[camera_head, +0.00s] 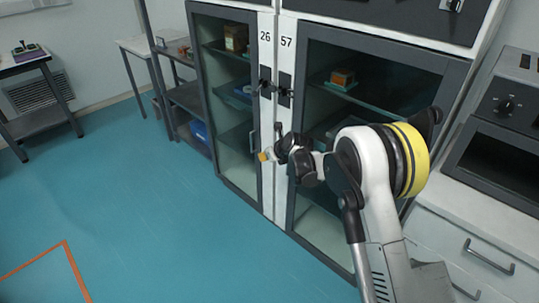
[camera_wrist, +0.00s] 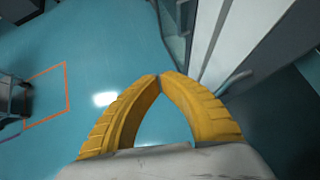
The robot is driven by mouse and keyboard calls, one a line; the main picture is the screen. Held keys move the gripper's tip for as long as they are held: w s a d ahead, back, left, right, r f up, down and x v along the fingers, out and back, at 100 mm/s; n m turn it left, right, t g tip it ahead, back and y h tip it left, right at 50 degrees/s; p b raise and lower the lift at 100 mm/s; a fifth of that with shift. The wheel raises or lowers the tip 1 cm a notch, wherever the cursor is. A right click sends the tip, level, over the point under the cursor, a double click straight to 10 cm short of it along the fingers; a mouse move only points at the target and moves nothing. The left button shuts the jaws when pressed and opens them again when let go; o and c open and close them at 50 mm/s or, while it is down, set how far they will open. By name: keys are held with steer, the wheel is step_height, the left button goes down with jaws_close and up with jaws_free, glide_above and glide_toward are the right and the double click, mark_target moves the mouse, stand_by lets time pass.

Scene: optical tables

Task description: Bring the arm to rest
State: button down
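My arm reaches up in front of the glass-door cabinets in the head view, with a yellow band at its upper joint. My gripper (camera_head: 263,156) is at the arm's far end, small in that view, in front of the left cabinet door. In the wrist view my gripper (camera_wrist: 161,76) shows two yellow ribbed fingers. Their tips meet, and blue floor shows through the gap behind the tips. Nothing is held between them.
The left cabinet (camera_head: 238,165) and right cabinet (camera_head: 297,217) stand close by, marked 26 and 57, with boxes on shelves. A white drawer unit (camera_head: 480,235) is at right. Blue floor (camera_head: 130,200) is open at left, with an orange line (camera_head: 72,262). Tables stand at the back left.

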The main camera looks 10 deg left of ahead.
steer(key=s+a+r, duration=0.1)
steer(key=s+r+p, duration=0.1)
steer(key=shift+s+a+r, duration=0.25)
steer(key=shift+a+r, duration=0.1)
steer(key=shift+r, duration=0.05)
steer(key=s+d+r+n+h, duration=0.1)
steer(key=s+d+r+n, duration=0.5)
steer(key=d+r, duration=0.4)
steer(key=s+d+r+n+h, duration=0.2)
steer(key=s+d+r+n, duration=0.4)
steer(key=d+r, duration=0.4)
steer(key=s+d+n+h, duration=0.1)
steer(key=s+d+n, duration=0.4)
steer(key=s, duration=0.4)
steer(key=s+d+n+h, duration=0.1)
steer(key=s+d+n, duration=0.4)
steer(key=s, duration=0.5)
steer(key=s+d+f+n+h, duration=0.1)
steer(key=s+d+n, duration=0.4)
steer(key=s+d, duration=0.3)
steer(key=shift+s+h, duration=0.3)
steer(key=shift+s, duration=0.5)
